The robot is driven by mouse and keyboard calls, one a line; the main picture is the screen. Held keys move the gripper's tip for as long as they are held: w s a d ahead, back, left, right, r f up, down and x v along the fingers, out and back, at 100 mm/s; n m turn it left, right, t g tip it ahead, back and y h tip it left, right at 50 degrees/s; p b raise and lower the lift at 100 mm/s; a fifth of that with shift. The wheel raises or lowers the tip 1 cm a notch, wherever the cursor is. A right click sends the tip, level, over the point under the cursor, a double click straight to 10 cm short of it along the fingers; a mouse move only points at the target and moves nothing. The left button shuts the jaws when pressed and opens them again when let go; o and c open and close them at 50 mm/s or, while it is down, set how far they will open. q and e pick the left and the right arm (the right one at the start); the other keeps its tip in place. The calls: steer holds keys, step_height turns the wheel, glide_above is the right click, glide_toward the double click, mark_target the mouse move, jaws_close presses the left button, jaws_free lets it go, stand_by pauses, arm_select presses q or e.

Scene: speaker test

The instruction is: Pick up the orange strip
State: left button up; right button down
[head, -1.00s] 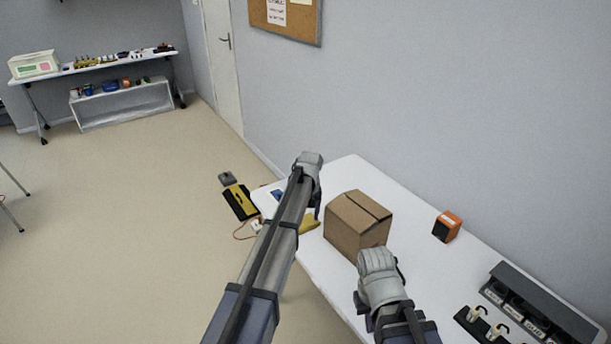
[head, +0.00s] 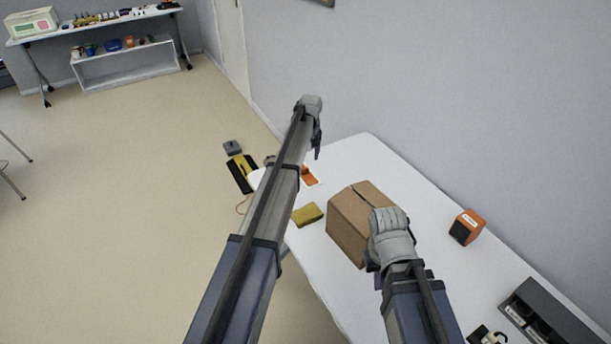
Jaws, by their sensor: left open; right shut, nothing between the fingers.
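A small flat orange piece (head: 309,180) with a pale edge lies at the far end of the white table (head: 365,152), partly hidden behind my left arm. It may be the orange strip; it is too small to be sure. My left gripper (head: 317,145) is above the far end of the table, beyond the orange piece in the picture, with dark fingers pointing down. It is open and holds nothing that I can see. My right gripper (head: 374,266) is shut and empty, in front of the cardboard box (head: 350,232); its fingers are mostly hidden by my wrist.
A mustard-yellow pad (head: 307,214) lies between my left arm and the box. An orange and black block (head: 467,227) stands to the right, and a dark grey rack (head: 545,315) at the lower right. A black and yellow item (head: 242,172) shows left of the table.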

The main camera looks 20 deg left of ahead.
mark_target(305, 169)
arm_select(q)
steer(key=shift+w+a+f+b, duration=0.1)
steer(key=shift+a+f+b, duration=0.05)
steer(key=shift+f+b, duration=0.85)
steer(key=shift+w+a+f+b, duration=0.1)
steer(key=shift+a+f+b, duration=0.1)
steer(key=shift+f+b, duration=0.75)
steer(key=shift+w+a+f+b, duration=0.1)
steer(key=shift+a+f+b, duration=0.05)
steer(key=shift+f+b, duration=0.85)
arm_select(e)
steer(key=shift+f, duration=3.1)
arm_select(q)
steer(key=shift+p, duration=0.3)
arm_select(e)
steer(key=shift+r, duration=0.1)
arm_select(q)
jaws_close()
